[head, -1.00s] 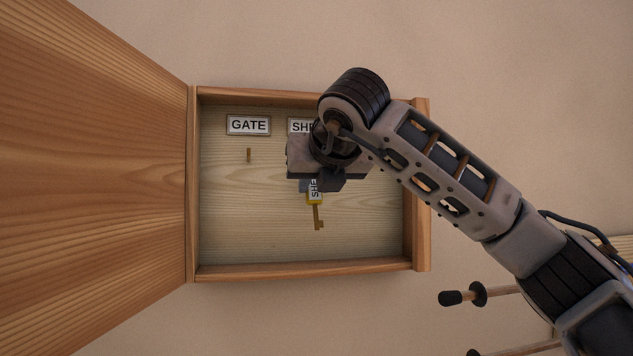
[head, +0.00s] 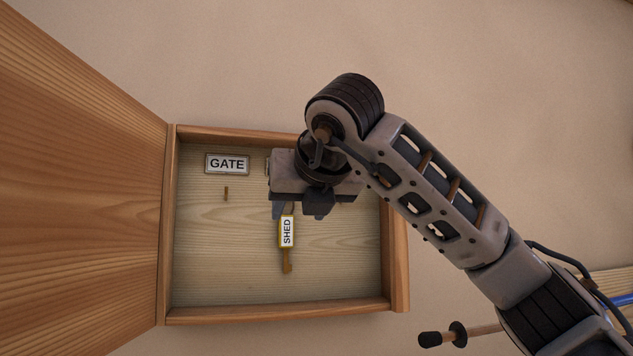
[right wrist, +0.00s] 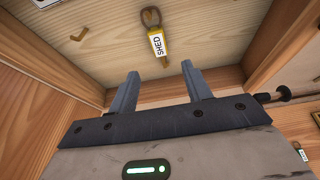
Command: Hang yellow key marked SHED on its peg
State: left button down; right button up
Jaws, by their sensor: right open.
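The yellow key marked SHED (head: 287,232) hangs straight down inside the open wall cabinet, below my right gripper in the head view. In the right wrist view the key (right wrist: 157,45) hangs by its ring near the back board. The peg at its ring is not clearly visible; my wrist hides that spot in the head view. My right gripper (head: 298,211) is open. In the right wrist view its fingertips (right wrist: 160,69) are apart, with the key beyond them and nothing between them. My left gripper is out of view.
The cabinet (head: 398,260) has a wooden frame, and its door (head: 80,170) stands open at left. The GATE label (head: 227,163) sits above a bare peg (head: 226,193). A dark-tipped rod (head: 432,339) juts out at lower right. Another tagged key (right wrist: 301,153) shows in the right wrist view.

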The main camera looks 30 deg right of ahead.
jog(key=b+v, duration=0.1)
jog(key=v, duration=0.9)
jog(key=shift+s, duration=0.35)
jog(key=shift+a+r, duration=0.1)
jog(key=shift+r, duration=0.05)
